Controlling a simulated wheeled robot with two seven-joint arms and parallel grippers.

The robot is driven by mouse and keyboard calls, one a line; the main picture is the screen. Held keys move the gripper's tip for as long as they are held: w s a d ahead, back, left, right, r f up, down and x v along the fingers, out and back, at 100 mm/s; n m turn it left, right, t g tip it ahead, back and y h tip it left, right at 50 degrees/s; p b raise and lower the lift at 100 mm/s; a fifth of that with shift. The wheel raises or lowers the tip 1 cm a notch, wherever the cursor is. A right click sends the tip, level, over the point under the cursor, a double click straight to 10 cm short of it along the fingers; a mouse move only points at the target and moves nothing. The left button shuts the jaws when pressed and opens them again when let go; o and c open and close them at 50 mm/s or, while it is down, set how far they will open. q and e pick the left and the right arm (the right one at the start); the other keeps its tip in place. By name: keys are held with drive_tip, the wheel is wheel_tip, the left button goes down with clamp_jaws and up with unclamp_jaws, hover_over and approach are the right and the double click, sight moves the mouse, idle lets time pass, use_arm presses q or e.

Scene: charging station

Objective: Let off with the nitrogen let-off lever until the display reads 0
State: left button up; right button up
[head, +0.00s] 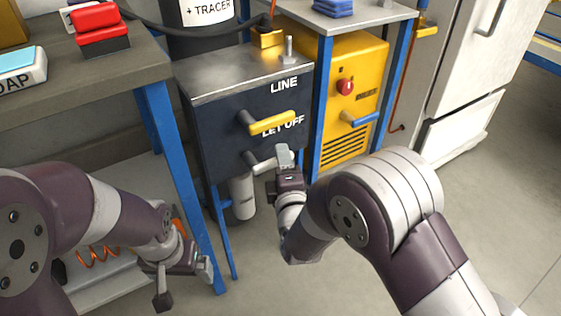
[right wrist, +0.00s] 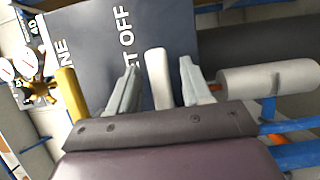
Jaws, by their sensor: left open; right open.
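The dark charging-station box (head: 215,125) carries the words LINE and LET OFF. The pale let-off lever (head: 262,164) sticks out under LET OFF; it also shows in the right wrist view (right wrist: 157,75). My right gripper (head: 284,162) is open at this lever, and in the wrist view the lever stands between its two fingers with a gap visible on each side. The yellow line lever (head: 272,123) sits above it. My left gripper (head: 184,280) is open and empty, low at the left. No readable display shows in either view.
Round gauges and a brass fitting (right wrist: 38,92) show at the left of the wrist view. A grey cylinder (head: 243,197) hangs under the box. A blue-legged workbench (head: 160,115) stands left, a yellow machine (head: 357,75) right. The floor at right is clear.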

drive_tip(key=w, duration=0.3)
drive_tip(key=shift+a+b, duration=0.25)
drive_tip(key=shift+b, duration=0.1)
drive_tip(key=shift+c, duration=0.3)
clamp_jaws()
